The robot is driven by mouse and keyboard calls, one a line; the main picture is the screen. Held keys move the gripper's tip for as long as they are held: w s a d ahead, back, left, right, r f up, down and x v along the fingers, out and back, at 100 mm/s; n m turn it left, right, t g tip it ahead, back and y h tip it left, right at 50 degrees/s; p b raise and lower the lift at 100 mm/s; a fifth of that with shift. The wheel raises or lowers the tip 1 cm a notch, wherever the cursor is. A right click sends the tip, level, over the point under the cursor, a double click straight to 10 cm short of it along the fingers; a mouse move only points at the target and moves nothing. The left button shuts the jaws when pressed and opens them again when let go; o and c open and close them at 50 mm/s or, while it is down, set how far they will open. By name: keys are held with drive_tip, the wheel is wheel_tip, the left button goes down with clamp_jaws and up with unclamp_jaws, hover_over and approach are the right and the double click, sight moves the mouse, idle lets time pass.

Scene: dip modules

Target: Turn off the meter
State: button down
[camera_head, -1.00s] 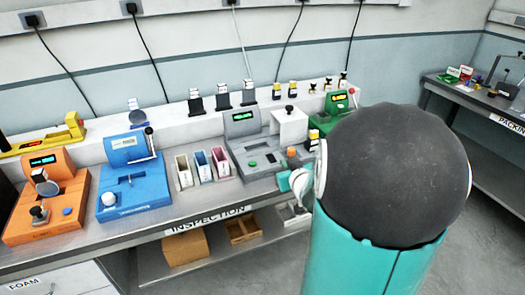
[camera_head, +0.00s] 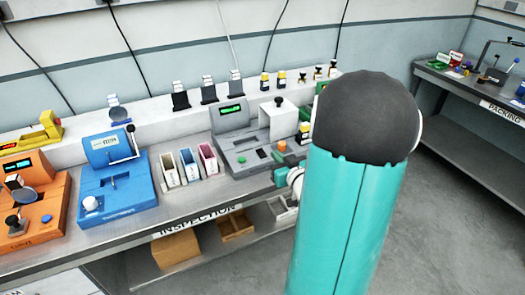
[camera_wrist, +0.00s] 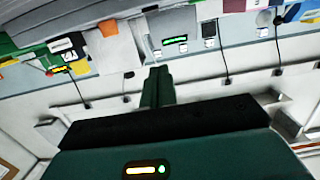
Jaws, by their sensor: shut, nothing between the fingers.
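A grey device (camera_head: 232,120) with a lit green display stands on the inspection bench, in the middle of the head view. It also shows in the wrist view (camera_wrist: 180,52), upside down, with its display lit. I cannot tell for certain that it is the meter, as several devices here have displays. A green button (camera_head: 242,160) sits on its flat base. My gripper (camera_wrist: 158,73) shows in the wrist view with its fingers together and empty, apart from the grey device. In the head view my arm hides much of the area to the right of it.
A blue device (camera_head: 115,190) and an orange device (camera_head: 35,205) with a lit display stand to the left. Pink, blue and white bins (camera_head: 188,165) sit close beside the grey device. A green device (camera_wrist: 65,45) shows in the wrist view. Open floor lies right of the bench.

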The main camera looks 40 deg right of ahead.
drive_tip(key=shift+w+d, duration=0.1)
hover_over(263, 156)
drive_tip(key=shift+f, duration=0.7)
wheel_tip(263, 156, down, 3)
drive_tip(key=shift+r, duration=0.15)
drive_tip(key=shift+f, duration=0.55)
drive_tip(key=shift+f, duration=0.15)
